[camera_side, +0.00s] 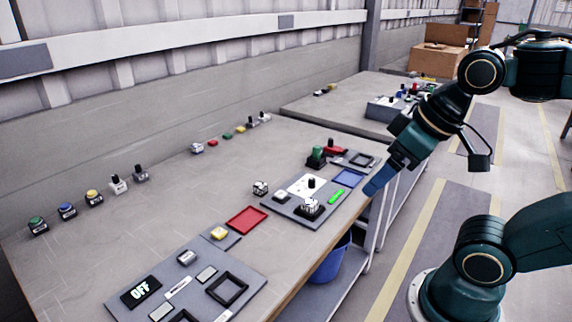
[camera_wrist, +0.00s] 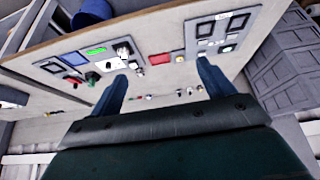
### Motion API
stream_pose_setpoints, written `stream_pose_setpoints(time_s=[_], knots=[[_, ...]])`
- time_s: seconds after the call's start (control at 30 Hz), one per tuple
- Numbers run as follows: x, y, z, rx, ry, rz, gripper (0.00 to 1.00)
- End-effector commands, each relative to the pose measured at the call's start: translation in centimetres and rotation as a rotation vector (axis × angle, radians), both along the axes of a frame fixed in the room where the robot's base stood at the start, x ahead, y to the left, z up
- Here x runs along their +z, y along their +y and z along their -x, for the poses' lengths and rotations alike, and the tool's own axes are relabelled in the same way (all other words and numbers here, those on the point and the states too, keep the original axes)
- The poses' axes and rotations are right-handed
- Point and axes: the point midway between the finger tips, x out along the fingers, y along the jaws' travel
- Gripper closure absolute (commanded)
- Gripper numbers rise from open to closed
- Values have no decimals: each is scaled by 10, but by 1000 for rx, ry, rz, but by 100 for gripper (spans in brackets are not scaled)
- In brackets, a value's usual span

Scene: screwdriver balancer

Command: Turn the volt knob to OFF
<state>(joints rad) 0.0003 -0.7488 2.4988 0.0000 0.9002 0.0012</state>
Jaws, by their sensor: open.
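A grey panel near the table's right edge in the side view carries a white dial plate with a black knob (camera_side: 310,183). A silver knob on a black base (camera_side: 311,206) and a lit green display (camera_side: 336,196) sit beside it. No volt label is readable, so I cannot tell which knob is the volt knob. The wrist view shows the white dial plate (camera_wrist: 115,64) and green display (camera_wrist: 97,50) beyond the left finger.
A red square (camera_side: 247,220) and yellow button (camera_side: 219,233) lie between the panels. A green knob (camera_side: 318,154) and red knob (camera_side: 335,147) stand behind the dial panel. Loose buttons and switches line the wall side. A blue bin (camera_side: 330,262) sits below the table.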

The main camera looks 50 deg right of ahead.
Motion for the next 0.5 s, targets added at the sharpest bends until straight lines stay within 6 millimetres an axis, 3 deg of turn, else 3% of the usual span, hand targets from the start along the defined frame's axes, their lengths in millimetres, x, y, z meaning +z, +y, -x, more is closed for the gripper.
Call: stream_pose_setpoints(time_s=[0.03,0.17,0.37,0.5], knots=[[1,0,-1,-5,1,-1,29],[4,-2,-8,-30,11,-9,55],[16,-10,-32,-129,44,-42,55],[25,-20,-58,-232,74,-75,55]])
